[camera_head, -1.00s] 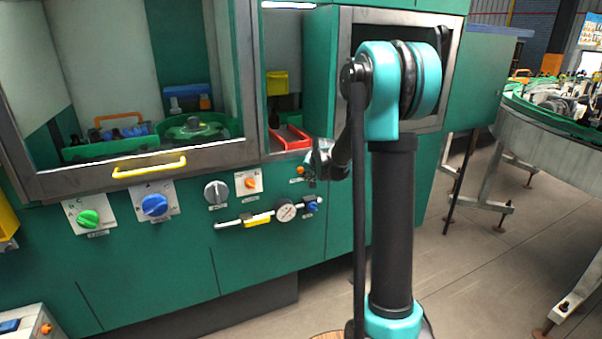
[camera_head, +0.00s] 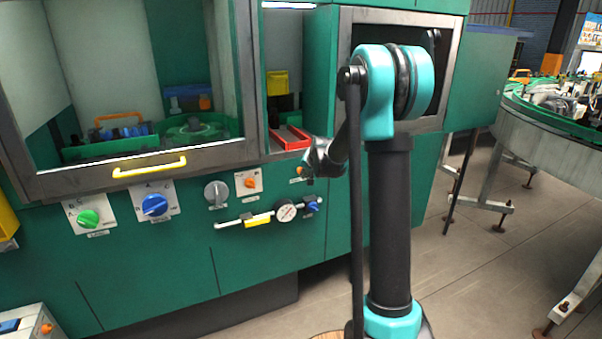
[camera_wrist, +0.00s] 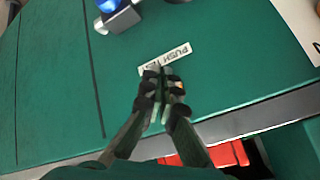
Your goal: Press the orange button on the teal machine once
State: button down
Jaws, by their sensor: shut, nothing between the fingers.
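The orange button (camera_head: 299,168) is on the front of the teal machine (camera_head: 290,235), below the red tray. My gripper (camera_head: 306,176) is shut and empty, close beside it, and partly covers its right side in the head view. In the wrist view, my gripper (camera_wrist: 163,88) has its fingertips together against the teal panel, just below the white PUSH label (camera_wrist: 166,58). A small orange patch shows at the right fingertip; the fingers hide most of the button. I cannot tell whether they touch it.
A blue valve (camera_head: 313,206) and a gauge (camera_head: 286,211) sit below the button. An orange knob (camera_head: 250,182) on a white plate is to its left. The red tray (camera_head: 290,138) and the metal sill are just above.

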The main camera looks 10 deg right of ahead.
dwell(0.8)
jog(key=shift+w+a, duration=0.15)
jog(key=shift+w, duration=0.25)
jog(key=shift+w+a, duration=0.15)
jog(key=shift+w, duration=0.3)
dwell(0.6)
dwell(0.3)
jog(key=shift+s+d, duration=0.3)
jog(key=shift+s, duration=0.55)
jog(key=s, duration=0.1)
jog(key=s+d, duration=0.1)
jog(key=s, duration=0.2)
jog(key=shift+s+d, duration=0.3)
jog(key=shift+s, duration=0.1)
dwell(0.4)
